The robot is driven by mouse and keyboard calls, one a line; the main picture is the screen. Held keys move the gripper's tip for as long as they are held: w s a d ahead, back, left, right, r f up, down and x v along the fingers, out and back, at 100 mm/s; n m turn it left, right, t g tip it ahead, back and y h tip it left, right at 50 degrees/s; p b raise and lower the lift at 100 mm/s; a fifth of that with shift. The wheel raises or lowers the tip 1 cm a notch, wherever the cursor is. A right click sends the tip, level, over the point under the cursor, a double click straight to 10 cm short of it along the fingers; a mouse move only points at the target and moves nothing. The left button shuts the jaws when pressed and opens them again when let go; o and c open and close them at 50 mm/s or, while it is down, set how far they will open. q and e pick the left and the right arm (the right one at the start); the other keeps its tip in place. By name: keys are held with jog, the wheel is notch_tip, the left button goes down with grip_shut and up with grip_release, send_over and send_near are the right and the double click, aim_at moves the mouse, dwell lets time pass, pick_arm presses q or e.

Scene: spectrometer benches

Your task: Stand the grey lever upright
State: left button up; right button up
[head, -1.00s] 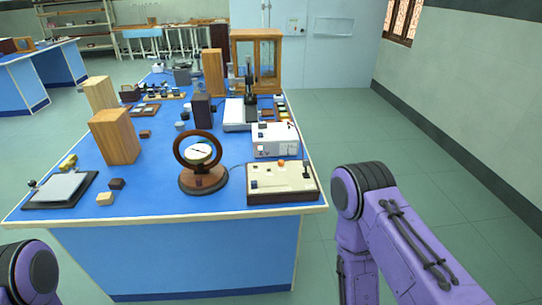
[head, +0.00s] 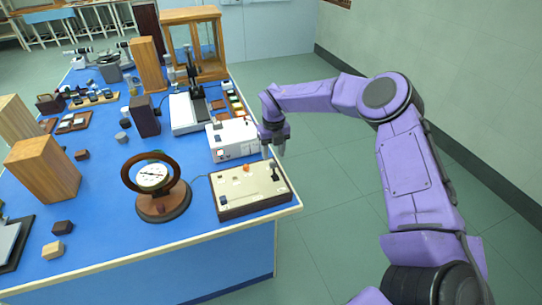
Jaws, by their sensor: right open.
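A low box with a cream top and dark sides (head: 235,196) sits at the near right corner of the blue bench. A small dark grey lever (head: 274,174) rises from the right part of its top; it seems to lean, but it is too small to tell how far. My right gripper (head: 274,153) points down just above and behind the lever, open and apparently empty. Whether a finger touches the lever cannot be told. An orange knob (head: 246,168) sits on the box's top. My left gripper is out of view.
A white instrument box (head: 232,138) stands just behind the cream-topped box. A round wooden ring instrument (head: 164,208) stands to its left. Tall wooden blocks (head: 45,170) and a glass-sided wooden case (head: 196,42) stand farther off. The floor right of the bench is free.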

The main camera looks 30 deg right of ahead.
aim_at(273, 163)
jog(key=f, duration=0.2)
jog(key=f+p, duration=0.1)
jog(key=f, duration=0.1)
jog(key=shift+w+f, duration=0.2)
jog(key=shift+f, duration=0.15)
jog(key=shift+s, duration=0.1)
grip_shut()
jog(key=shift+s+a+t+b, duration=0.1)
jog(key=shift+s+t+b, duration=0.4)
jog(key=shift+t+b, duration=0.2)
jog(key=t+b, duration=0.1)
jog(key=s+t+b, duration=0.1)
jog(key=b, duration=0.1)
jog(key=s+t+h+b, duration=0.1)
jog(key=b, duration=0.1)
jog(key=shift+a+f, duration=0.15)
jog(key=shift+a, duration=0.1)
jog(key=shift+s+a+r+t+b, duration=0.1)
jog(key=shift+s+r+t+b, duration=0.2)
jog(key=shift+t+b, duration=0.3)
jog(key=shift+r, duration=0.1)
